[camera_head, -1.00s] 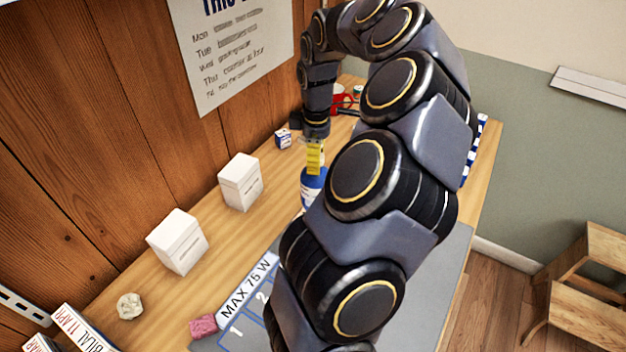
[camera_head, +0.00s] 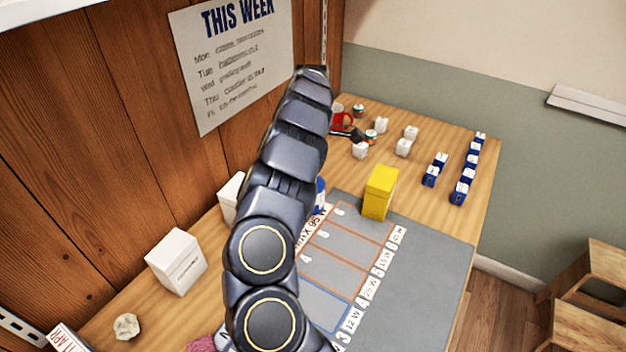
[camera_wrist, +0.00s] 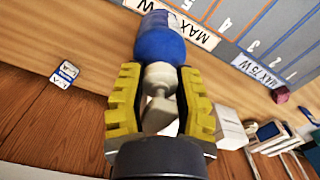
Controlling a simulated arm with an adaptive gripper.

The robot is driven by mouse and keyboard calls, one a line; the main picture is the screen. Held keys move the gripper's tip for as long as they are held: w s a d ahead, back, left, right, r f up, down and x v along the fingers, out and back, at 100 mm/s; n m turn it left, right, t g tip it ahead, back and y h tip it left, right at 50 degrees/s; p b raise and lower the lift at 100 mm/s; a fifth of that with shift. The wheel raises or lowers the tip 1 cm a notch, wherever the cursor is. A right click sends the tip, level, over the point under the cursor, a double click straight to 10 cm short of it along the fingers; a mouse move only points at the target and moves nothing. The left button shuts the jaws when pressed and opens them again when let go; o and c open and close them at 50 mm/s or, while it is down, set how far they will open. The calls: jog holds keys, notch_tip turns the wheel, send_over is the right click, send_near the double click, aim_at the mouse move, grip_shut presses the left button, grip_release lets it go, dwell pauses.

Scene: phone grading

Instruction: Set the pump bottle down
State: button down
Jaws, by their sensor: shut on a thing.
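The pump bottle (camera_wrist: 160,45) has a blue body and a white pump head. In the wrist view the yellow fingers of my gripper (camera_wrist: 160,78) are closed around the pump head and neck. In the head view only a blue sliver of the bottle (camera_head: 321,190) shows beside my arm, near the mat's back left edge. My arm hides the gripper there. The bottle's base is out of clear view, so I cannot tell whether it touches the table.
A grey mat (camera_head: 415,285) with numbered slots covers the table's front right. A yellow box (camera_head: 380,192) stands at its back edge. White boxes (camera_head: 178,262) stand along the wall. Small blue boxes (camera_head: 461,192) and a red item (camera_head: 342,120) sit farther back.

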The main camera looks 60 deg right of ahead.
jog(key=shift+w+d+f, duration=0.3)
jog(key=shift+d+f, duration=0.2)
jog(key=shift+f, duration=1.55)
jog(key=shift+a+f, duration=0.1)
jog(key=c, duration=0.8)
grip_release()
notch_tip(320, 180, up, 12)
jog(key=shift+r, duration=0.1)
